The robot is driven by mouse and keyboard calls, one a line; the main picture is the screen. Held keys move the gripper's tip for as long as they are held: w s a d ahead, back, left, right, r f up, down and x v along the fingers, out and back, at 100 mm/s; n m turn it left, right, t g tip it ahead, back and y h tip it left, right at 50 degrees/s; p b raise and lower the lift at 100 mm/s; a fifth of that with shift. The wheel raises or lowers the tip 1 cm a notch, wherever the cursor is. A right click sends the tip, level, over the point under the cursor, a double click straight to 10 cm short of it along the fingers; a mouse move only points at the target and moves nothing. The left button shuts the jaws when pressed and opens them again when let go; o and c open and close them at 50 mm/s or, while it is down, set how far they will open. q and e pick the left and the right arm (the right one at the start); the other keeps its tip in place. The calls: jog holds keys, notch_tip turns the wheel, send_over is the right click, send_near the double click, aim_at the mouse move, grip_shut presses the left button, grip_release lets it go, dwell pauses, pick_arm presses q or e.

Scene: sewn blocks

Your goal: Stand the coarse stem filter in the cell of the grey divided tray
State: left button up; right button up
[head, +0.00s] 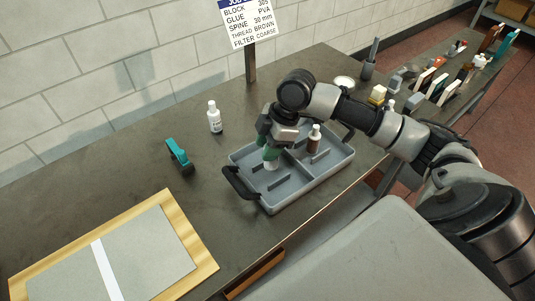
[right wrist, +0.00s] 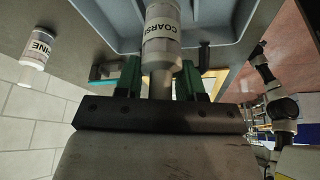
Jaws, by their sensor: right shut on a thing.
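The coarse stem filter (right wrist: 162,38) is a white bottle with a label reading COARS. My right gripper (right wrist: 160,84) is shut on its narrower neck, with a green finger on each side. In the head view my right gripper (head: 270,150) is over the left part of the grey divided tray (head: 288,197), and the filter's white body (head: 271,166) shows below it, upright or nearly so. Its base is hidden, so I cannot tell whether it touches the cell floor.
A brown bottle (head: 314,139) stands in another tray cell. A white bottle (head: 214,118), its label ending in INE in the wrist view (right wrist: 36,47), stands behind-left. A teal clamp (head: 178,155) and a wooden board (head: 190,230) lie left. Several items stand along the far right bench. A sign (head: 250,22) stands behind.

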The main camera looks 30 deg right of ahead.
jog(key=shift+f+p, duration=0.3)
jog(key=shift+f, duration=1.7)
jog(key=shift+f, duration=0.1)
jog(key=o, duration=0.9)
jog(key=b+v, duration=0.1)
jog(key=v, duration=1.1)
